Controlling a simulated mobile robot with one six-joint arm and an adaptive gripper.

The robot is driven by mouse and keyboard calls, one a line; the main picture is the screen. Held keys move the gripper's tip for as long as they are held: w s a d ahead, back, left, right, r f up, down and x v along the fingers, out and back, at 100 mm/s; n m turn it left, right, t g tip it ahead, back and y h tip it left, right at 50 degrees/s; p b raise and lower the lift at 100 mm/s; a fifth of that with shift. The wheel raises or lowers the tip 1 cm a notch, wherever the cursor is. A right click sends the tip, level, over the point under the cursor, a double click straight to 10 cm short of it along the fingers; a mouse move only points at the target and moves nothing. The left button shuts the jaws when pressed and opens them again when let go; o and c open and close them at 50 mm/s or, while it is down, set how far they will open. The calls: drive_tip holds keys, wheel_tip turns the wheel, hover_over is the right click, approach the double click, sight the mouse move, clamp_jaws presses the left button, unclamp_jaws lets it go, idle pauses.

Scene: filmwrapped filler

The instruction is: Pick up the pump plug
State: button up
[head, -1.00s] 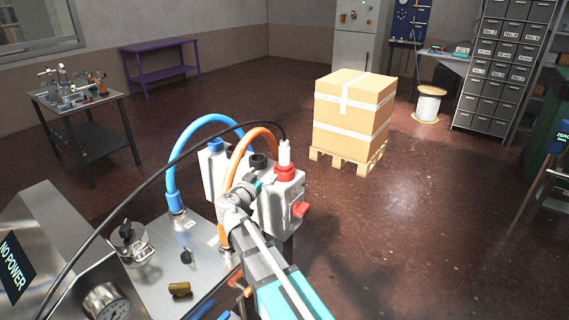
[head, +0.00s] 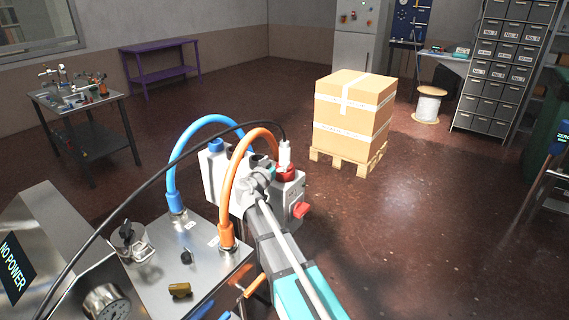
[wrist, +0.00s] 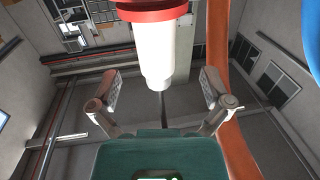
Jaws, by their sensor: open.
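The pump plug (head: 285,152) is white with a black cable from its top. It stands upright in a red socket (head: 287,173) on a grey pump box (head: 289,193). In the wrist view the white plug (wrist: 155,50) hangs from the red collar (wrist: 150,10) at the top of the picture. My gripper (wrist: 159,88) is open, with one finger on each side of the plug's free end and a gap on both sides. In the head view my gripper (head: 262,168) is just left of the socket and hides part of the pump box.
A blue hose (head: 172,180) and an orange hose (head: 229,195) arch close by on the left; the orange one (wrist: 238,110) runs right of my gripper in the wrist view. A black cable (head: 180,153) crosses over the steel bench (head: 165,275). A boxed pallet (head: 350,125) stands behind.

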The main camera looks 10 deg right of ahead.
sight(282, 158)
drive_tip(key=shift+d, duration=0.1)
drive_tip(key=shift+x, duration=2.55)
drive_tip(key=shift+s+d, duration=0.1)
drive_tip(key=shift+s, duration=0.05)
clamp_jaws()
